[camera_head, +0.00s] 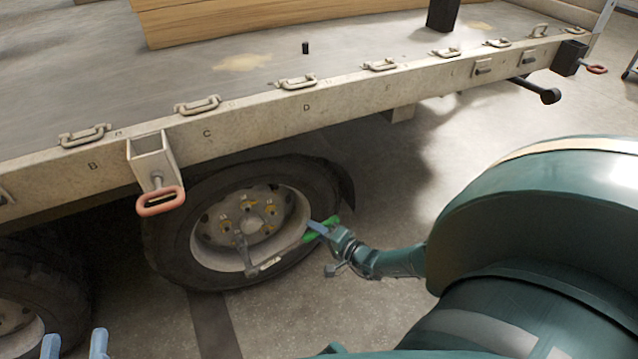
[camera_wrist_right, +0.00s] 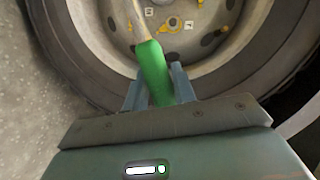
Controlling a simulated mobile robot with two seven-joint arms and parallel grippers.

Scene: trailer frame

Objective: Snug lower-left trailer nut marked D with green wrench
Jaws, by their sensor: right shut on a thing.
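The trailer wheel (camera_head: 215,265) stands under the deck edge, with several nuts and yellow markers on its hub (camera_head: 246,211). Their letters are too small to read. My right gripper (camera_head: 320,228) is shut on the green handle (camera_head: 309,238) of the wrench, right of the rim. The handle also shows between the fingers in the right wrist view (camera_wrist_right: 152,68). My left gripper (camera_head: 75,344) is open and empty at bottom left.
The trailer deck rail (camera_head: 260,108) with lettering and handles runs above the wheel. A bracket with a red handle (camera_head: 160,200) hangs from it, up-left of the hub. Another tyre (camera_head: 50,285) stands at left. The floor right of the wheel is clear.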

